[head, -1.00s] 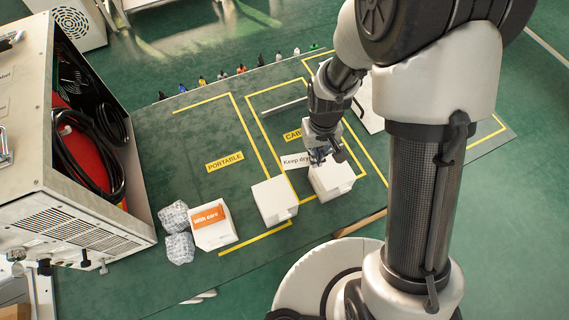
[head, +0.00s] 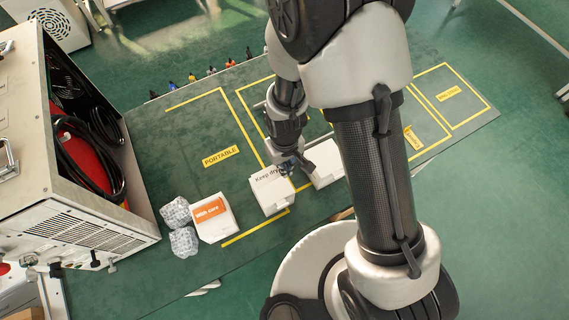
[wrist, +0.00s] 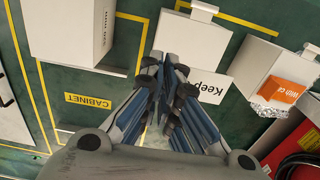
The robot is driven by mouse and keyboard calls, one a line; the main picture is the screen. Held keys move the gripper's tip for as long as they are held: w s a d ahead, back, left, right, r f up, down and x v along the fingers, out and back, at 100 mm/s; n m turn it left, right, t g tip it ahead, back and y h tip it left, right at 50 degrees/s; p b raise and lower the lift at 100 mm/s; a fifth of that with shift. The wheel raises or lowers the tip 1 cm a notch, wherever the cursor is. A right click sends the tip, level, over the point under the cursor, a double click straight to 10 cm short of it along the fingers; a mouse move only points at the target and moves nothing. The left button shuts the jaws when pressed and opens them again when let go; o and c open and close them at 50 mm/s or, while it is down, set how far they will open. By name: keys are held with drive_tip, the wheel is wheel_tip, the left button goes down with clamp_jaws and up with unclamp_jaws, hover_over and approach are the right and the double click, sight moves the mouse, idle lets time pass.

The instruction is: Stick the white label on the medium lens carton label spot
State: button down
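My gripper (head: 289,167) is shut on the white label, which reads "Keep dry" (head: 264,175), and holds it over the middle white carton (head: 272,202). In the wrist view the closed fingertips (wrist: 166,72) are at the left edge of the label (wrist: 209,80), which covers part of the middle carton (wrist: 184,36). I cannot tell whether the label touches the carton. Its label spot is not distinguishable. A larger white carton (head: 327,165) stands to the right, partly hidden by my arm. Which carton is the medium one is not marked.
Left of the middle carton is a white carton (head: 214,231) with an orange "With care" label (head: 209,210). Two wrapped bundles (head: 183,241) lie beside it. A metal case with cables (head: 62,190) stands at the left. The marked area by "PORTABLE" (head: 220,156) is clear.

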drive_tip(key=shift+f+b, duration=2.2)
drive_tip(key=shift+f, duration=0.5)
drive_tip(key=shift+f+b, duration=0.35)
drive_tip(key=shift+f, duration=0.05)
drive_tip(key=c, duration=1.7)
unclamp_jaws()
drive_tip(key=shift+r, duration=0.15)
wheel_tip(320, 180, up, 12)
drive_tip(key=shift+f, duration=0.1)
